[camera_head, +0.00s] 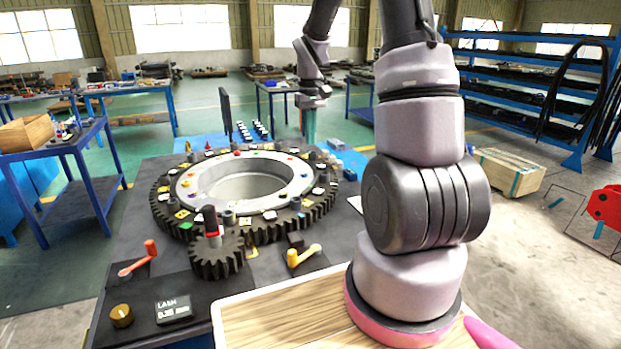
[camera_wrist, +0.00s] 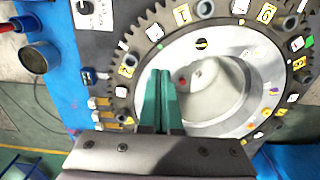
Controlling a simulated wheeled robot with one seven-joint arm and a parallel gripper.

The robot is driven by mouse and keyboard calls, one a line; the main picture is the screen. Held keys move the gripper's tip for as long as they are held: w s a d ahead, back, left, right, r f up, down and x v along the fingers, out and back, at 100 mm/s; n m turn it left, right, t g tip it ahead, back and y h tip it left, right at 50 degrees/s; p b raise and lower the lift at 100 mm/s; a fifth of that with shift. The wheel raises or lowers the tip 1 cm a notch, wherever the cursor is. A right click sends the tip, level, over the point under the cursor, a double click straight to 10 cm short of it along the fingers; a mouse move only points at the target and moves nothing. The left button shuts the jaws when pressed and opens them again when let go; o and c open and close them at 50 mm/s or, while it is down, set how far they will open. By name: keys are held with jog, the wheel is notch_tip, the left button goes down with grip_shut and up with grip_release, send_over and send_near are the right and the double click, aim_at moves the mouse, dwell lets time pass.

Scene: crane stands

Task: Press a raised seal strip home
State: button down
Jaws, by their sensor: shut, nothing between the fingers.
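A large dark toothed ring (camera_head: 170,222) lies flat on the grey bench, with a silver inner ring (camera_head: 190,185) around a round opening. Numbered yellow and white tags and coloured marks sit on it; in the wrist view, the silver ring (camera_wrist: 215,47) fills the right side. I cannot make out which part is the raised seal strip. My gripper (camera_head: 309,140) is at the far right side of the ring, fingers pointing down. In the wrist view its teal fingers (camera_wrist: 166,75) are together and empty, above the ring's edge; I cannot tell if they touch it.
A small gear (camera_head: 217,262) with a dark, red-banded post meshes at the ring's front. An orange crank (camera_head: 138,260), a yellow crank (camera_head: 304,256), a brass knob (camera_head: 121,316) and a small display (camera_head: 173,309) occupy the bench front. A dark upright panel (camera_head: 226,115) stands behind the ring.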

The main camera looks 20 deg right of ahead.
aim_at(311, 187)
notch_tip(311, 187, down, 14)
jog(key=shift+r, duration=0.15)
dwell(0.5)
jog(key=shift+s+f, duration=0.15)
jog(key=shift+f, duration=0.4)
jog(key=shift+s+f, duration=0.15)
jog(key=shift+f, duration=0.35)
jog(key=shift+w+r, duration=0.15)
jog(key=shift+r, duration=0.3)
notch_tip(311, 187, up, 14)
jog(key=shift+w, duration=0.15)
